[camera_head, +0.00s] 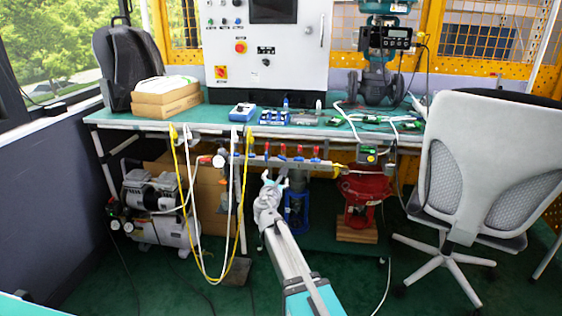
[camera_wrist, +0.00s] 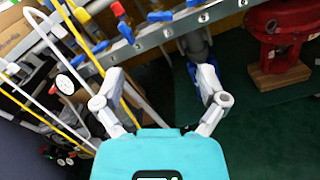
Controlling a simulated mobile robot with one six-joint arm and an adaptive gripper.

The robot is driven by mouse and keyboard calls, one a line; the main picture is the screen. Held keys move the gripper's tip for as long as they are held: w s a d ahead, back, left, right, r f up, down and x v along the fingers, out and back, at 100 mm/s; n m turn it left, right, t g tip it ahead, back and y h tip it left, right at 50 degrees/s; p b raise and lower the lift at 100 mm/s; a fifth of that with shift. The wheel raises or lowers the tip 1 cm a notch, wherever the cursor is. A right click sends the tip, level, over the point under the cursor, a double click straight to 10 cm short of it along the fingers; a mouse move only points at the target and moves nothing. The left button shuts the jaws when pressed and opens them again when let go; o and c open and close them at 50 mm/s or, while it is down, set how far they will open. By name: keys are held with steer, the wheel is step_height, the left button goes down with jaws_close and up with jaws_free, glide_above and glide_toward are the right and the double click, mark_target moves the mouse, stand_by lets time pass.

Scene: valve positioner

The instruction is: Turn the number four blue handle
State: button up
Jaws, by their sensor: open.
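A metal manifold bar (camera_head: 290,162) runs below the front edge of the workbench, with several small red handles on top and blue ones among them. In the wrist view the bar (camera_wrist: 180,28) slants across the top, and several blue handles (camera_wrist: 127,32) stick out along it. No numbers are readable, so I cannot tell which handle is number four. My gripper (camera_head: 275,178) is just below and in front of the bar.
Yellow and white hoses (camera_head: 242,190) hang left of my arm, close to my left finger in the wrist view. A compressor (camera_head: 155,205) stands left, a red actuator (camera_head: 366,190) right under the bench (camera_head: 150,116). An office chair (camera_head: 480,170) blocks the right.

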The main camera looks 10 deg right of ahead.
mark_target(282, 159)
steer(key=x, duration=1.3)
steer(key=shift+w+d+f, duration=0.1)
steer(key=shift+w, duration=0.15)
steer(key=c, duration=1.2)
steer(key=shift+o, duration=0.2)
steer(key=shift+m, duration=0.4)
steer(key=m, duration=1.2)
steer(key=shift+m, duration=0.3)
steer(key=o, duration=1.2)
steer(key=shift+c, duration=0.2)
